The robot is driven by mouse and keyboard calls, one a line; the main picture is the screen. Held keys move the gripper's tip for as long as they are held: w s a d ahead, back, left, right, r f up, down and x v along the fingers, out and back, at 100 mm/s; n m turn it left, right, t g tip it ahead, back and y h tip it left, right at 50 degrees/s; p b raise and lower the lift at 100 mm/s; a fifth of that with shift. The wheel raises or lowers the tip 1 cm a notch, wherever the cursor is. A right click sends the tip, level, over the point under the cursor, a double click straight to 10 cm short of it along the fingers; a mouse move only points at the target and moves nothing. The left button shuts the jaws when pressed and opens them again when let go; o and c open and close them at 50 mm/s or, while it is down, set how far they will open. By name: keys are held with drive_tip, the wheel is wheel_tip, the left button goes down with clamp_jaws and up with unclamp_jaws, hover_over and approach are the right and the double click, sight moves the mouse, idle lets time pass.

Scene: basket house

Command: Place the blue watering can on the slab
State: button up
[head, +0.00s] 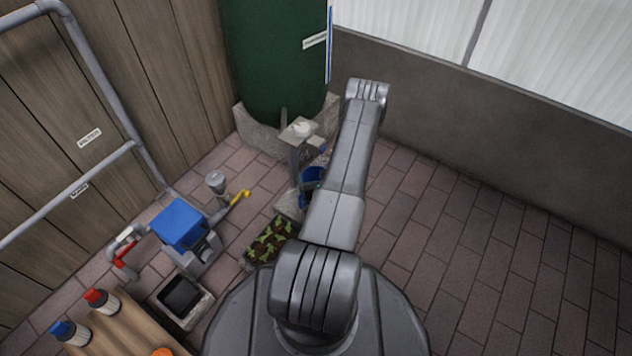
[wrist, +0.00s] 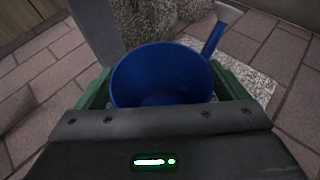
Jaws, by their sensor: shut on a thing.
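The blue watering can (wrist: 160,75) is between the green fingers of my gripper (wrist: 163,88) in the wrist view, its open top facing the camera and its spout pointing up and right. My gripper is shut on it. In the head view the can (head: 311,181) shows partly, left of my arm, which hides the rest and the gripper. A pale speckled slab (wrist: 258,88) lies below and behind the can in the wrist view. It also shows in the head view (head: 290,207). I cannot tell whether the can touches the slab.
A grey post (head: 297,158) stands close behind the can, before the green tank (head: 275,60) on its stone base (wrist: 165,18). A seedling tray (head: 268,243) lies in front of the slab. A blue-topped pump (head: 182,225) stands left. The brick floor at right is clear.

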drive_tip(key=shift+f, duration=0.1)
drive_tip(key=o, duration=1.1)
drive_tip(key=shift+p+v, duration=1.55)
drive_tip(key=shift+v, duration=2.25)
